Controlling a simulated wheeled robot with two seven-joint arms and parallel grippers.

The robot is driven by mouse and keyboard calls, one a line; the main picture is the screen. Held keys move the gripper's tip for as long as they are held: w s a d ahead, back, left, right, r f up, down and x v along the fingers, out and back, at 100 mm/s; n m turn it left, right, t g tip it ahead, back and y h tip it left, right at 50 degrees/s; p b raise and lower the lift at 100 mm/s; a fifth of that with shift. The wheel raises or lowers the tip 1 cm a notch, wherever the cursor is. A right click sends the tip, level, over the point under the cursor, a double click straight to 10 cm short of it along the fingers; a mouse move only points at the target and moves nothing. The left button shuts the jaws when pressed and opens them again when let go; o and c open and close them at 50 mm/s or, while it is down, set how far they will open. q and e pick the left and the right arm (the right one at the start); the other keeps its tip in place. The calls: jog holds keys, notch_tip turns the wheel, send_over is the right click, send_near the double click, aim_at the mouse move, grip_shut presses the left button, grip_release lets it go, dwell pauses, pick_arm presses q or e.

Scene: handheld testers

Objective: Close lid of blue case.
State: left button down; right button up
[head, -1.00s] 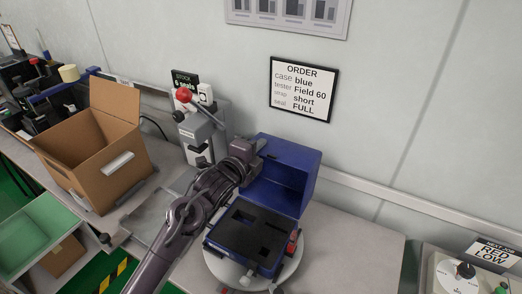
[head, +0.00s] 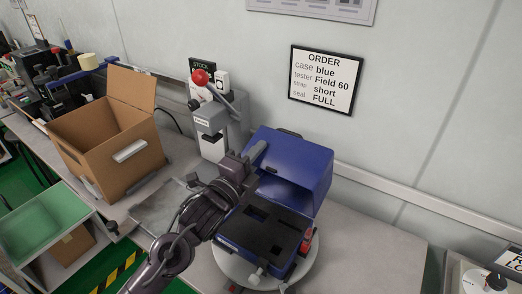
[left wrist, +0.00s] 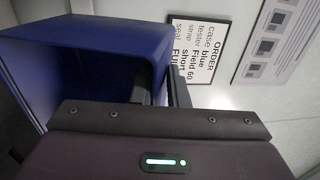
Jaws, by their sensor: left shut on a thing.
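The blue case stands open on a round pale turntable (head: 225,268) in the head view. Its lid (head: 308,165) is raised at the back and leans forward over the base. The base (head: 240,252) holds a dark foam insert (head: 262,222) with cut-outs. My left gripper (head: 257,153) is shut on the left edge of the lid. In the left wrist view the lid (left wrist: 100,50) fills the upper left, and the fingers (left wrist: 165,88) reach to its edge. The fingers' exact contact is partly hidden. My right gripper is in neither current view.
A press with a red knob (head: 200,77) stands just behind and left of my left arm. An open cardboard box (head: 125,155) is further left. The order sign (head: 325,80) hangs on the wall behind. The bench (head: 370,245) right of the case is clear.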

pick_arm(q)
jog(key=shift+f, duration=0.4)
jog(key=c, duration=1.7)
grip_release()
jog(key=shift+s+a, duration=0.1)
jog(key=shift+o, duration=0.3)
jog(key=shift+a+r, duration=0.1)
jog(key=shift+r, duration=0.1)
pick_arm(e)
jog(key=shift+a, duration=0.2)
